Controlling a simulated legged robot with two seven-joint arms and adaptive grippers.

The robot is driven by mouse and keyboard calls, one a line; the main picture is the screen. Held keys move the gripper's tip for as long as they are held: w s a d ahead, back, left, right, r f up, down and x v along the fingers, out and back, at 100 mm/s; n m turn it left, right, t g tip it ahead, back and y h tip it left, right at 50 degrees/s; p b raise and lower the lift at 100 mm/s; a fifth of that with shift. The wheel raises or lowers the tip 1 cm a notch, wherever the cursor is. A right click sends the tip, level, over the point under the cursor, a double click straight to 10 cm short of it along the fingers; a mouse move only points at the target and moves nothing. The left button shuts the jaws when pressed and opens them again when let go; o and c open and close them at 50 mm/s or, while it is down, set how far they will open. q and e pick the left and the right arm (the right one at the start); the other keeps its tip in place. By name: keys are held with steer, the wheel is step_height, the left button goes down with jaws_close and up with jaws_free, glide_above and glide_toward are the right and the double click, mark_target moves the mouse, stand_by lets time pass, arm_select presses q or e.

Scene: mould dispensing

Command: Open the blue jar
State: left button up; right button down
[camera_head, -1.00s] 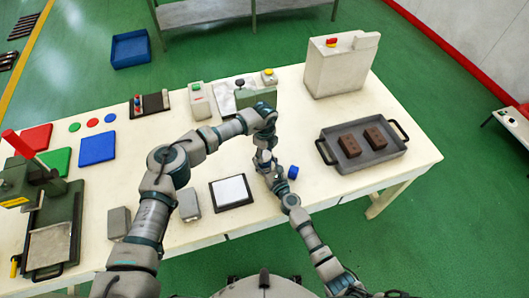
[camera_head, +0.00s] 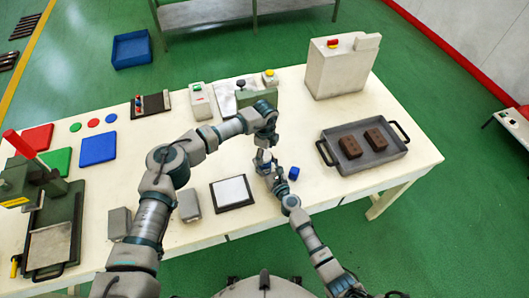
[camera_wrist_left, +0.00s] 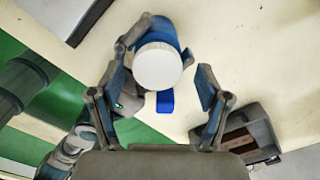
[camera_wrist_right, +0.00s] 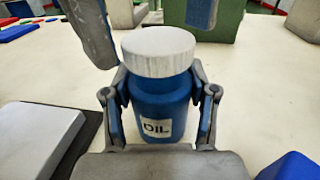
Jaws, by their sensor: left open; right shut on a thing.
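My right gripper (camera_wrist_right: 160,100) is shut around the jar's body below the lid. In the left wrist view the round lid (camera_wrist_left: 157,66) shows from above, ahead of the fingers of my open left gripper (camera_wrist_left: 155,85). In the head view my left gripper (camera_head: 264,155) is over the jar, which the arms largely hide. In the right wrist view its fingers are on both sides above the lid, apart from it.
A small blue object (camera_head: 293,173) lies just right of the grippers. A dark-framed white pad (camera_head: 231,192) lies to the left. A grey tray (camera_head: 378,163) with two brown blocks is at the right. A green machine (camera_head: 256,98) stands behind. The table between is clear.

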mark_target(265, 155)
arm_select(q)
step_height(265, 155, up, 4)
steer(key=shift+f, duration=0.1)
steer(key=shift+c, duration=0.4)
steer(key=m, duration=0.5)
steer(key=shift+r+m, duration=0.4)
steer(key=m, duration=0.2)
steer(key=shift+r+m, duration=0.2)
steer(key=shift+m, duration=0.2)
steer(key=m, duration=0.5)
steer(key=shift+r, duration=0.3)
steer(key=m, duration=0.5)
steer(key=r+m, duration=0.1)
steer(key=m, duration=0.7)
steer(key=shift+r, duration=0.35)
arm_select(e)
steer(key=shift+d, duration=0.1)
arm_select(q)
steer(key=shift+f+m, duration=0.4)
steer(key=shift+f, duration=0.1)
step_height(265, 155, down, 7)
steer(key=c, duration=1.2)
steer(key=shift+s+r, duration=0.1)
steer(key=shift+s, duration=0.05)
